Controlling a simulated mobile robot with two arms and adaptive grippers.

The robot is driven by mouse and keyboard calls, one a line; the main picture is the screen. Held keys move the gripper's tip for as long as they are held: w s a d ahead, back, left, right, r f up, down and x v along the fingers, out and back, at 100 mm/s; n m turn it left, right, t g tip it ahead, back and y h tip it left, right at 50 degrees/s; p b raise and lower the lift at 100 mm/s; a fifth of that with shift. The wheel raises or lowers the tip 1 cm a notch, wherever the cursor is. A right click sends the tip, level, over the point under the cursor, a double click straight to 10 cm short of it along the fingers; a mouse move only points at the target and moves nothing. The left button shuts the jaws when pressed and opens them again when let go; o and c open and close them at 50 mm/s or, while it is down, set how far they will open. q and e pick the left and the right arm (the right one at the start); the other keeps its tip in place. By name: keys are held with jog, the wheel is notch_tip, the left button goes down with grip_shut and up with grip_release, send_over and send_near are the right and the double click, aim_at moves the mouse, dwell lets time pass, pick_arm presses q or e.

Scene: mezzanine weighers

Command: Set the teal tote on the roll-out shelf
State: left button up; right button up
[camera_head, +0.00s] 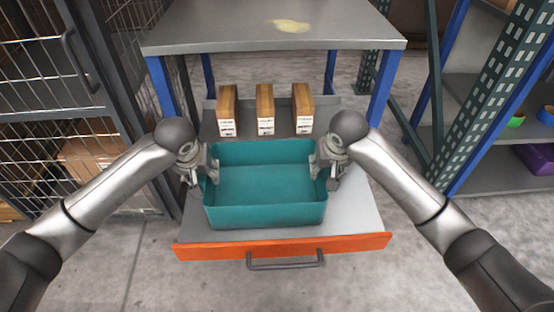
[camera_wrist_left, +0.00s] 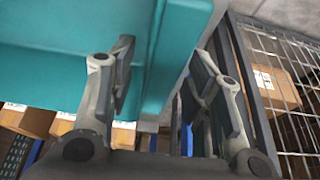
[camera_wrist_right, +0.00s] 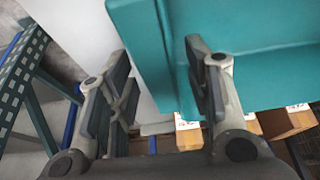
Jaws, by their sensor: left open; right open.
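The teal tote (camera_head: 265,185) is empty and appears to sit upright on the grey roll-out shelf (camera_head: 345,215), behind its orange front edge. The shelf is pulled out from under a table. My left gripper (camera_head: 207,168) is open at the tote's left wall; in the left wrist view its fingers (camera_wrist_left: 168,85) stand on either side of the teal wall (camera_wrist_left: 177,40). My right gripper (camera_head: 323,163) is open at the right wall; in the right wrist view its fingers (camera_wrist_right: 158,85) stand on either side of the wall (camera_wrist_right: 150,40). The tote's underside is hidden.
Several brown boxes with white labels (camera_head: 265,108) stand at the back of the shelf, behind the tote. The grey tabletop (camera_head: 270,35) overhangs them on blue legs. A wire cage (camera_head: 50,100) is at left. A rack with a purple bin (camera_head: 537,158) is at right.

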jog(key=shift+r, duration=0.25)
pick_arm(q)
jog(key=v, duration=1.1)
jog(key=shift+r, duration=0.25)
pick_arm(e)
jog(key=v, duration=1.1)
jog(key=shift+s+r, duration=0.25)
pick_arm(q)
jog(key=shift+s, duration=0.2)
pick_arm(e)
jog(key=shift+f, duration=0.1)
